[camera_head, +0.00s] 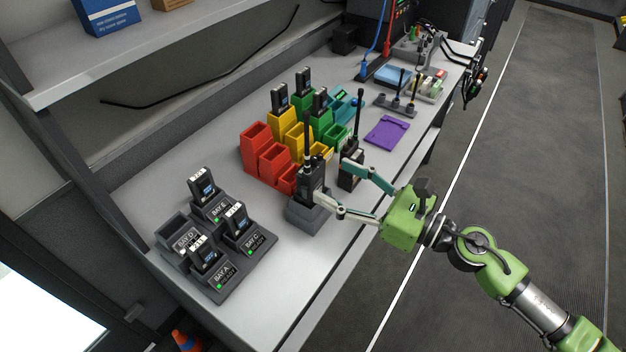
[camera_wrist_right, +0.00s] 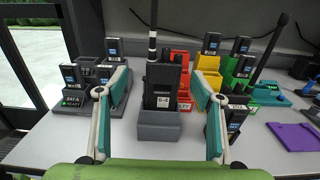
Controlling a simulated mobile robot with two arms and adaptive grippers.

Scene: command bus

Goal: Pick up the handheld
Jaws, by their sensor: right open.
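A black handheld (camera_head: 312,178) with a tall antenna stands upright in a grey cradle (camera_head: 306,214) near the table's front edge. In the right wrist view the handheld (camera_wrist_right: 162,86) is in the middle, with a small white label on its front. My right gripper (camera_head: 335,182) is open. In the wrist view its fingers are spread wide on either side of the handheld, apart from it. A second black handheld (camera_head: 351,172) with an antenna stands just beyond, by the far finger; it also shows in the wrist view (camera_wrist_right: 236,112), right of the right finger. My left gripper is not in view.
A dark charger with several bays (camera_head: 232,268) stands at the left. Red, yellow and green bins (camera_head: 262,150) stand behind the handhelds. The grey table (camera_head: 150,205) has bare room around the charger.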

